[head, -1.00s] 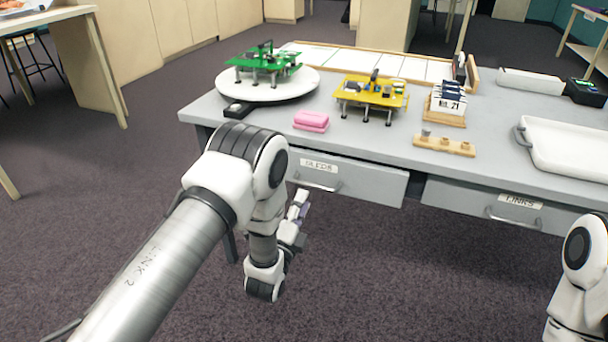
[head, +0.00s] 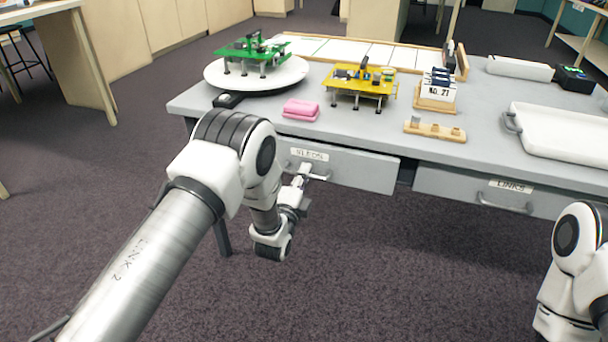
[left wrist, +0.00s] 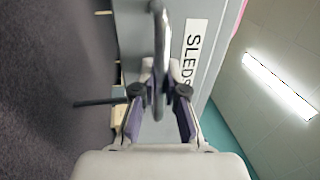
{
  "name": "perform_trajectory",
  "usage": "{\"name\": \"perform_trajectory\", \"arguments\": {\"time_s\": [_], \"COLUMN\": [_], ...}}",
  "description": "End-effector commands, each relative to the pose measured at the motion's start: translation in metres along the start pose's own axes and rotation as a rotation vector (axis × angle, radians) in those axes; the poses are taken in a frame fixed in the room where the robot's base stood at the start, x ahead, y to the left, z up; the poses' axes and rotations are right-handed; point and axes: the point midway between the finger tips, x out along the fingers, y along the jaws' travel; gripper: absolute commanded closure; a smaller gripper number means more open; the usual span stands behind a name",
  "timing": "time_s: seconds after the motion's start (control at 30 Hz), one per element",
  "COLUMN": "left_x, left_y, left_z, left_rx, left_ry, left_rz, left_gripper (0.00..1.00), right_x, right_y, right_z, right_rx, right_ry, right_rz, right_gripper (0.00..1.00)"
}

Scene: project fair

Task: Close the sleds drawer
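The sleds drawer (head: 350,171) is the grey left drawer under the table front, labelled SLEDS. Its front seems to stand a little out from the table, with a dark gap at its right end. Its bar handle (head: 318,177) is partly covered by my left gripper (head: 303,172). In the left wrist view the handle (left wrist: 160,25) passes between the two fingers of the left gripper (left wrist: 161,70), whose tips sit close against it on both sides. The label (left wrist: 193,52) is right beside it. My right arm shows at the right edge; its gripper is out of view.
The links drawer (head: 480,190) is to the right. On the table (head: 390,140) are a green model on a white turntable (head: 290,77), a yellow model (head: 360,83), a pink block (head: 301,109), a wooden holder (head: 434,131) and a white tray (head: 565,135). The floor in front is clear.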

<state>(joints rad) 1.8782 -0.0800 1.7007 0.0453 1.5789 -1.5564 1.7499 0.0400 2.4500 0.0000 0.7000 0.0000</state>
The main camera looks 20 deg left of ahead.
Motion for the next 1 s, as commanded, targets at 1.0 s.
{"name": "perform_trajectory", "arguments": {"time_s": [1.0], "left_x": [0.043], "left_y": [0.008], "left_z": [0.000], "left_rx": [0.000], "left_ry": [-0.001], "left_rz": [-0.001], "left_gripper": [0.63], "right_x": [0.018], "right_y": [0.000], "right_z": [0.000], "right_rx": [0.000], "right_ry": [0.000], "right_rz": [0.000], "right_gripper": [0.28]}}
